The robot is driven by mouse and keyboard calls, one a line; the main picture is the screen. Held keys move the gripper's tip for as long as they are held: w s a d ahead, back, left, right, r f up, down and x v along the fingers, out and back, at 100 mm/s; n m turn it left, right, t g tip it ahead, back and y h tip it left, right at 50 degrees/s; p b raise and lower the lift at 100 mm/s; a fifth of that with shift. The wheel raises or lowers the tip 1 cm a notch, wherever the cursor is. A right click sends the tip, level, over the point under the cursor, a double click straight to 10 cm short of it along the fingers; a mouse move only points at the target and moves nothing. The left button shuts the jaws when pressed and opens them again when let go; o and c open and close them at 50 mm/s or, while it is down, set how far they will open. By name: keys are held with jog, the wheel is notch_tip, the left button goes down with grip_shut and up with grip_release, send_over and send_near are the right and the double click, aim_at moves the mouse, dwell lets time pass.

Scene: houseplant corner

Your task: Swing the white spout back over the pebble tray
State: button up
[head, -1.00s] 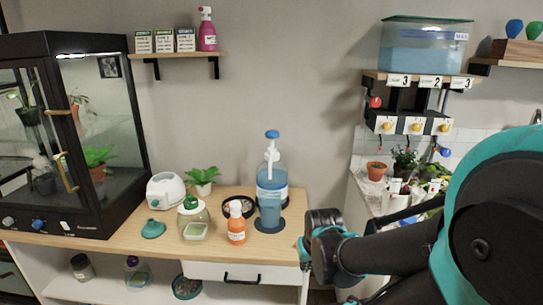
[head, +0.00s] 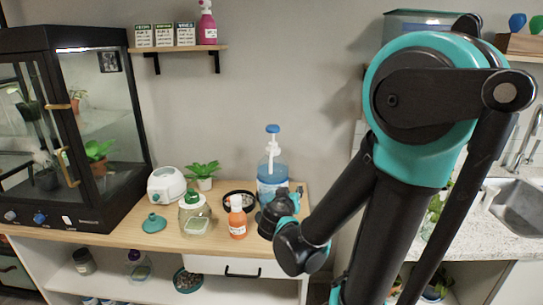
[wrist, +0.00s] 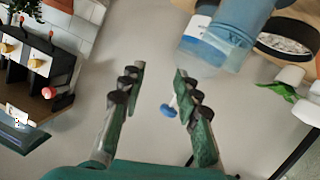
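A clear pump bottle of blue liquid (head: 270,180) stands at the right end of the wooden bench, with a blue knob (head: 272,129) on top. Its white spout (head: 272,152) is small in the head view; its exact heading is hard to tell. The dark round pebble tray (head: 226,194) lies just left of the bottle; it also shows at upper right in the wrist view (wrist: 259,42). My gripper (wrist: 158,90) is open and empty. In the wrist view the blue knob (wrist: 168,111) is seen beyond and between the fingers, near the right one. In the head view my gripper covers the bottle's lower part.
An orange bottle (head: 237,218), a green-lidded jar (head: 194,216) and a small potted plant (head: 204,172) stand left of the bottle. A glass cabinet (head: 100,130) fills the far left. A sink (head: 520,205) is at right.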

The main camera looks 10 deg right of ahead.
aim_at(271, 155)
jog(key=w+a+r+n+t+y, duration=0.1)
jog(key=w+a+r+t+y, duration=0.1)
jog(key=a+r+t, duration=0.45)
jog(key=w+g, duration=0.1)
jog(key=w, duration=0.4)
jog(key=w+d+f+g, duration=0.1)
jog(key=w, duration=0.5)
jog(key=w+d+g, duration=0.1)
jog(key=w, duration=0.5)
jog(key=shift+d+f, duration=0.15)
jog(key=shift+f, duration=0.05)
grip_shut()
